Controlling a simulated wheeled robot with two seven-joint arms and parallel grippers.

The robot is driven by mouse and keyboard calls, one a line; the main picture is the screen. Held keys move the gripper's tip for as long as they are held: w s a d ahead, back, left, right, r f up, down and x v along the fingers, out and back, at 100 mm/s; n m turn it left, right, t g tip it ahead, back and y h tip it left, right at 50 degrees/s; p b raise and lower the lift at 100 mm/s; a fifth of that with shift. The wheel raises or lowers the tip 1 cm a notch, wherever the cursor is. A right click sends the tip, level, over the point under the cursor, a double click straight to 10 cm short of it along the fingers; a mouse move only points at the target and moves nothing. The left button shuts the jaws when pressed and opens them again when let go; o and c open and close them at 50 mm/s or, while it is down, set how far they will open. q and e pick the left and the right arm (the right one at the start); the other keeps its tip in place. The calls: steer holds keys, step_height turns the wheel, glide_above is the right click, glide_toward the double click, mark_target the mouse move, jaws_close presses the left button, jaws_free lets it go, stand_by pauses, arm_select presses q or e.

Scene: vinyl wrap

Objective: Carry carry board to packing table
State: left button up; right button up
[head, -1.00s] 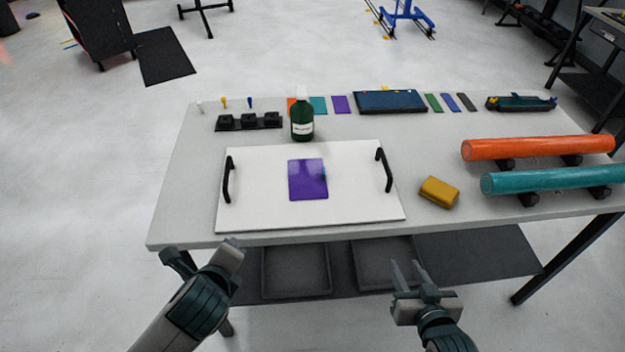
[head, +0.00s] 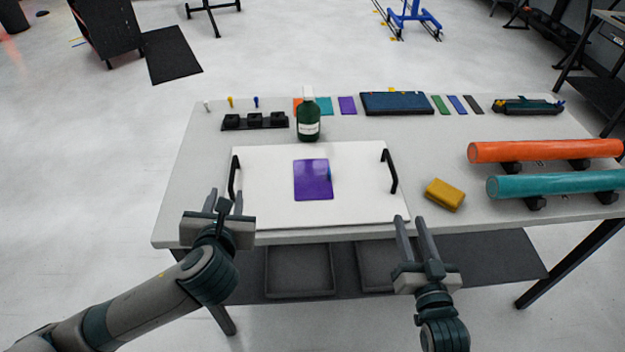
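The carry board (head: 270,208) is a white rectangular board lying flat on the table, with a black handle at each side. The left handle (head: 234,177) and right handle (head: 389,171) stand upright. A purple panel (head: 313,180) lies on the board. My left gripper (head: 225,197) is open and empty at the board's front left corner, just in front of the left handle. My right gripper (head: 414,221) is open and empty near the board's front right corner, in front of the right handle. I cannot tell which table is the packing table.
A green bottle (head: 308,118) stands right behind the board. A yellow block (head: 444,195) lies to its right. An orange roll (head: 540,151) and a teal roll (head: 555,185) rest on supports at the right. Grey trays (head: 299,270) sit on the lower shelf.

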mark_target(233, 171)
arm_select(q)
steer(key=shift+w, duration=0.15)
arm_select(e)
steer(key=shift+w, duration=0.15)
